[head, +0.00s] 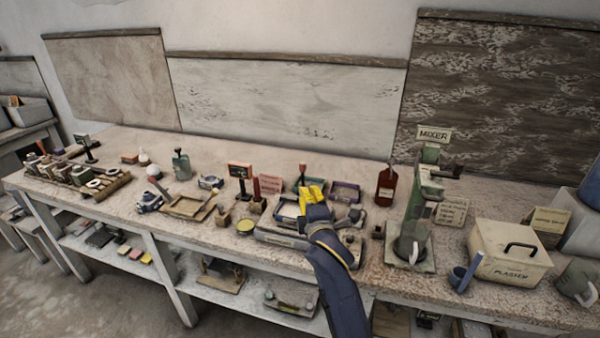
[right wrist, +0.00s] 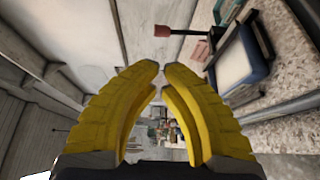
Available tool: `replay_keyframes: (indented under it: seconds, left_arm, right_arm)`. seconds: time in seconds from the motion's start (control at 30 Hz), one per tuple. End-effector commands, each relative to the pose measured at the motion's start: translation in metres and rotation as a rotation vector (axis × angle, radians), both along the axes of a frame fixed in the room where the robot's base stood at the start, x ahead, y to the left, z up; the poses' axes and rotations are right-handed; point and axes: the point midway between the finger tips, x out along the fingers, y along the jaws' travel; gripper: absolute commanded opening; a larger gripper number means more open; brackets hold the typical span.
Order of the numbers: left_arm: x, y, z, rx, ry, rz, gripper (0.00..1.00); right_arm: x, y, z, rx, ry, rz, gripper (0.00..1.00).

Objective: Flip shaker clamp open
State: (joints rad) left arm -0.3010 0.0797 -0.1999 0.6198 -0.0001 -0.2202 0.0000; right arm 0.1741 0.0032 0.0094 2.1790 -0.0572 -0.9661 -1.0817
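The shaker (head: 275,238) is a low grey unit with a label on its front edge and a dark blue tray (head: 288,211) on top. A red-tipped upright lever (head: 303,170), which looks like the clamp handle, stands behind the tray; it also shows in the right wrist view (right wrist: 168,31). My right gripper (head: 311,188) reaches over the shaker from the front, its yellow fingers hiding part of it. My left gripper is out of view.
A red bottle (head: 386,186), the green mixer (head: 414,220) and a plaster box (head: 508,252) stand to the right. The bench front edge is close to my arm.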

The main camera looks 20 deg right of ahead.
Motion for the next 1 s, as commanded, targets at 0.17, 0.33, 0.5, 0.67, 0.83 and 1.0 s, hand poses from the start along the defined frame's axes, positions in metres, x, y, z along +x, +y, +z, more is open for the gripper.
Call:
replay_keyframes:
  seconds: [0.17,0.33,0.5,0.67,0.83,1.0]
  left_arm:
    - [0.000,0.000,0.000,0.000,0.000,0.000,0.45]
    - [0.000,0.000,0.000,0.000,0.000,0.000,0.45]
    - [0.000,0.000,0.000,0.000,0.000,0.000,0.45]
    - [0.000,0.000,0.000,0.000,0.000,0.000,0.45]
    - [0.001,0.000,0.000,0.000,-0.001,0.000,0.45]
    - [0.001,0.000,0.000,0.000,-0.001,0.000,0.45]
  right_arm:
    - [0.026,-0.007,0.000,0.001,0.001,-0.001,0.00]
    - [0.057,-0.014,-0.001,0.001,0.000,0.000,0.00]
    - [0.084,-0.021,-0.001,0.000,0.001,-0.001,0.00]
    - [0.105,-0.026,-0.002,0.001,0.001,-0.001,0.00]
    - [0.119,-0.030,-0.003,0.000,0.002,-0.001,0.00]
    - [0.126,-0.031,-0.003,0.001,0.000,-0.001,0.00]
